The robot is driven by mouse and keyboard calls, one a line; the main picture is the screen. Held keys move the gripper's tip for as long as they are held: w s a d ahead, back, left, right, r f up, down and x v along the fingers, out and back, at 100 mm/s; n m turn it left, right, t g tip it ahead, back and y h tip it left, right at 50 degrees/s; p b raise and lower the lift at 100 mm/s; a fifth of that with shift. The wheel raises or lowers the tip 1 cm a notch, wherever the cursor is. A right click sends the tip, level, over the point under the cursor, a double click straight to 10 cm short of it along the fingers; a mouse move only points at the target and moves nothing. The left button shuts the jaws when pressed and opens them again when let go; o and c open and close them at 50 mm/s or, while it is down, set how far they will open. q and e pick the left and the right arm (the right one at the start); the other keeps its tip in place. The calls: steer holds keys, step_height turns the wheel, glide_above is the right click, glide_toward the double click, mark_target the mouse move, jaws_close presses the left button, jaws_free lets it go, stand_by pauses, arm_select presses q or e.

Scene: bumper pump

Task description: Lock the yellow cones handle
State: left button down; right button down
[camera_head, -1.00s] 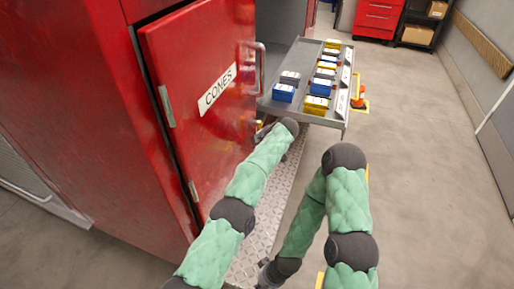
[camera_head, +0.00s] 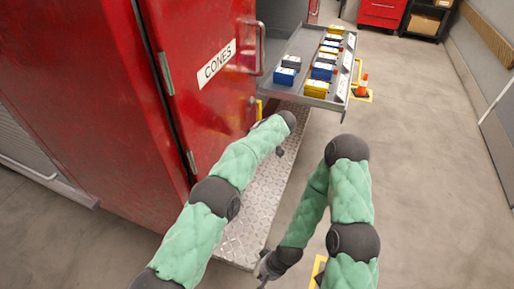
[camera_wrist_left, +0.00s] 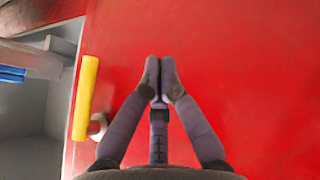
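The red door labelled CONES (camera_head: 215,95) stands at the left in the head view, with its yellow handle (camera_head: 259,110) at its right edge, partly hidden by my left arm. In the left wrist view the yellow handle (camera_wrist_left: 85,97) is a bar running roughly up and down the picture near the door's edge, on a pale round mount. My left gripper (camera_wrist_left: 160,75) has its fingertips together with nothing visible between them, in front of the red panel, right of the handle and apart from it. My right gripper (camera_head: 265,270) hangs low over the floor; its fingers are too small to judge.
A grey shelf tray (camera_head: 315,58) with several blue, yellow and grey boxes sticks out beyond the door. A metal tread-plate step (camera_head: 262,205) runs below. An orange cone (camera_head: 362,86) stands on the floor behind the tray. Open floor (camera_head: 430,170) lies at the right.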

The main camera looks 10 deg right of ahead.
arm_select(q)
steer(key=s+p, duration=0.1)
steer(key=s, duration=0.4)
steer(key=shift+s, duration=0.35)
arm_select(e)
steer(key=shift+r, duration=0.55)
steer(key=shift+s, duration=0.1)
